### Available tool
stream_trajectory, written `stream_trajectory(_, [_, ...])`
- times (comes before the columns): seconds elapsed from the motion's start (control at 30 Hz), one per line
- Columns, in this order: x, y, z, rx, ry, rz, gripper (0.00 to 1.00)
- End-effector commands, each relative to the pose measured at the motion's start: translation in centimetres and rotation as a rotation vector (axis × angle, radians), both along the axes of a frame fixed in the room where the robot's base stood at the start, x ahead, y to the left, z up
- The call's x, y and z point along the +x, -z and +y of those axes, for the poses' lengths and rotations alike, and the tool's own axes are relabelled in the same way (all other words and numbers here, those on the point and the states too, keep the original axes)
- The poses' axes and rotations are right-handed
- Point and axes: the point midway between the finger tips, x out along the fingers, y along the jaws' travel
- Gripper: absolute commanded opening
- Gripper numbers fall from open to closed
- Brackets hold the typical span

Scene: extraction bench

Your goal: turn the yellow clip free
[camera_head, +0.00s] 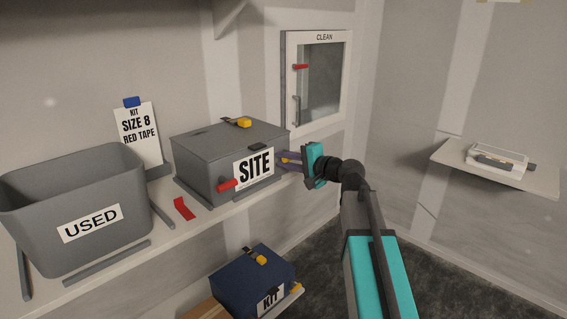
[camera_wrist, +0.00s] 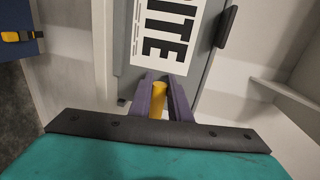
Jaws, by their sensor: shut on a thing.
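The grey lidded box labelled SITE (camera_head: 205,160) stands on the bench. My gripper (camera_head: 283,160) is at the right end of its front face. Its purple fingers are closed on a yellow clip (camera_head: 287,161), which sticks out like a short peg. In the wrist view the yellow clip (camera_wrist: 158,101) lies between the two fingers (camera_wrist: 159,85), just beside the SITE label (camera_wrist: 165,35). Its far end is partly hidden by the fingers. A red clip (camera_head: 228,184) sits at the left of the front face. Another yellow piece (camera_head: 243,122) is on the lid.
A grey bin labelled USED (camera_head: 110,235) stands left, with a red strip (camera_head: 184,208) between it and the box. A card (camera_head: 138,135) reads SIZE 8 RED TAPE. A blue KIT box (camera_head: 245,280) sits below. A CLEAN cabinet (camera_head: 288,90) hangs behind; a shelf (camera_head: 540,180) is right.

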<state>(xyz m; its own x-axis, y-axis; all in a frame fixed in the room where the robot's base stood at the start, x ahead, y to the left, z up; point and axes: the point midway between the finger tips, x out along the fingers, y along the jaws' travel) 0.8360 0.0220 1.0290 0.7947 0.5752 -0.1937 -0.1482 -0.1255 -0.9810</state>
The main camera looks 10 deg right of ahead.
Motion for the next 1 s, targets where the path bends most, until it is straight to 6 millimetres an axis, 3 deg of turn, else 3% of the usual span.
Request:
stream_trajectory(0.27, [0.0, 0.2, -0.1, -0.005, 0.000, 0.001, 0.00])
stream_trajectory(0.3, [0.0, 0.2, -0.1, -0.005, 0.000, 0.001, 0.22])
stream_trajectory(0.4, [0.0, 0.2, 0.0, -0.005, 0.000, 0.001, 0.36])
stream_trajectory(0.77, [-0.1, 0.0, -0.1, -0.002, 0.001, 0.000, 0.36])
stream_trajectory(1.0, [-1.5, -0.3, -1.0, -0.001, 0.003, -0.001, 0.36])
